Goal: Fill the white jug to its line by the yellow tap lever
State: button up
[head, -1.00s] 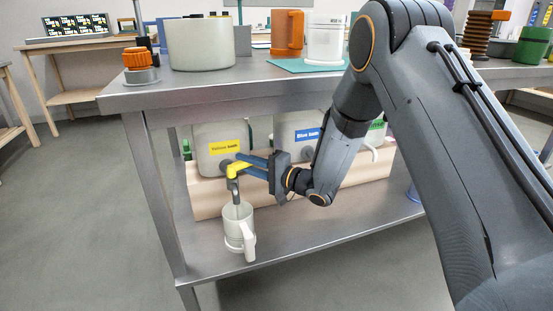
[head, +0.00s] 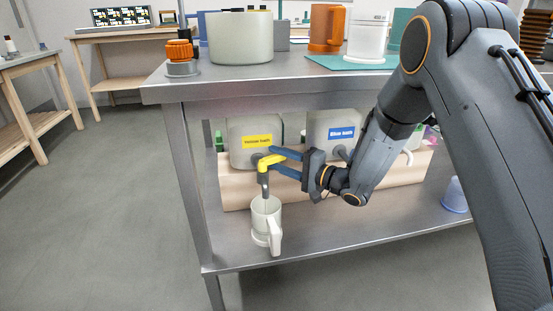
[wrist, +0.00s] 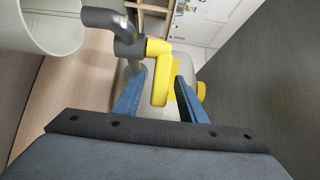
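The white jug (head: 262,222) stands upright on the lower steel shelf under the spout of the yellow-labelled tank (head: 242,156). Its handle faces the front right, and its fill line and liquid level cannot be made out. In the wrist view the jug (wrist: 38,22) shows at the top left. The yellow tap lever (head: 268,161) sits on a grey tap. My gripper (head: 274,161) reaches in from the right with its two blue fingers at the lever.
A blue-labelled tank (head: 322,125) stands to the right on the same wooden block (head: 238,195). A bluish translucent cup (head: 455,195) is farther right on the shelf. The worktop (head: 290,75) overhangs the tanks and carries a large pot (head: 240,40), an orange mug (head: 326,28) and a white container (head: 366,40).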

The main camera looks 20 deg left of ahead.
jog(key=p+v, duration=0.1)
jog(key=v, duration=0.6)
dwell(7.3)
